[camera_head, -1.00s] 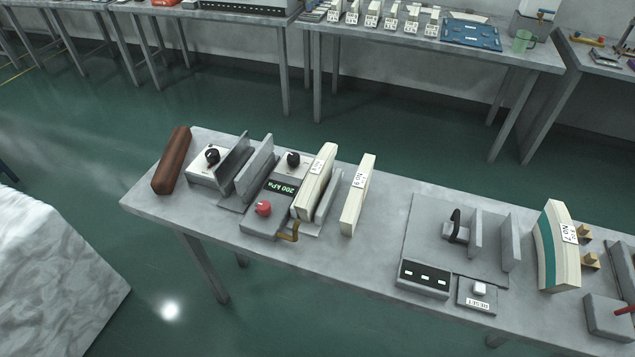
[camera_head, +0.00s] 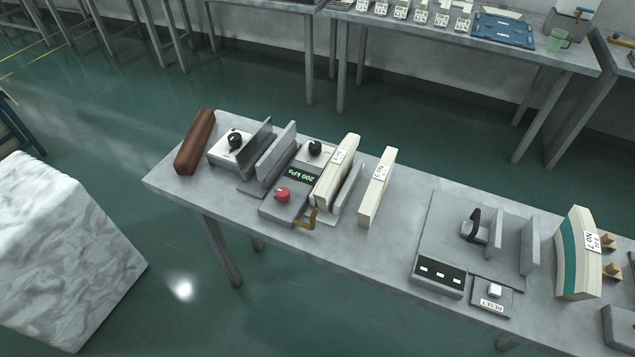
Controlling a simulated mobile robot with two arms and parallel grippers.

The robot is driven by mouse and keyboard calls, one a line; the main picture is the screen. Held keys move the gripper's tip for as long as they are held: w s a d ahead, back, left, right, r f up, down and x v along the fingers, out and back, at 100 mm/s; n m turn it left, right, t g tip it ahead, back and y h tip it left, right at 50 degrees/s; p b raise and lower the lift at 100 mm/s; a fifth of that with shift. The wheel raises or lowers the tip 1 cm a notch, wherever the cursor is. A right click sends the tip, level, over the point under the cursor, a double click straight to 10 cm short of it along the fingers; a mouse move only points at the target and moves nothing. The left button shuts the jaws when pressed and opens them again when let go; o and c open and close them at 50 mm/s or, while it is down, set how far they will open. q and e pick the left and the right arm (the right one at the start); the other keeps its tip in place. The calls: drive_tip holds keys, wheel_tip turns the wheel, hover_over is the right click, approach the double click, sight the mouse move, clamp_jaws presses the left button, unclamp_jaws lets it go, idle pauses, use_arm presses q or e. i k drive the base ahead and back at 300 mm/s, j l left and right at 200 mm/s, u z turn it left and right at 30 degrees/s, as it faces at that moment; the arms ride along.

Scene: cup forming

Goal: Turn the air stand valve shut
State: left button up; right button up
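The air stand (camera_head: 283,207) is a grey box on the long grey table, with a green display reading 200 kPa (camera_head: 301,176). A red knob (camera_head: 282,194) sits on its top. A brass-coloured bent handle (camera_head: 308,220) sticks out at its front right corner; I cannot tell from this view whether it is the valve or how it is set. Neither of my grippers is in view.
The table (camera_head: 385,255) also bears a brown bar (camera_head: 195,142), upright grey plates, cream blocks (camera_head: 377,187) and a grey RESET box (camera_head: 491,298). A white marbled block (camera_head: 60,250) stands at the left. Green floor lies in front of the table.

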sight(283, 193)
drive_tip(key=l+u, duration=0.2)
drive_tip(key=l, duration=0.25)
drive_tip(key=k+l+u, duration=0.2)
drive_tip(key=l, duration=0.2)
drive_tip(key=k+l+u, duration=0.2)
drive_tip(key=l, duration=0.2)
drive_tip(key=i, duration=0.1)
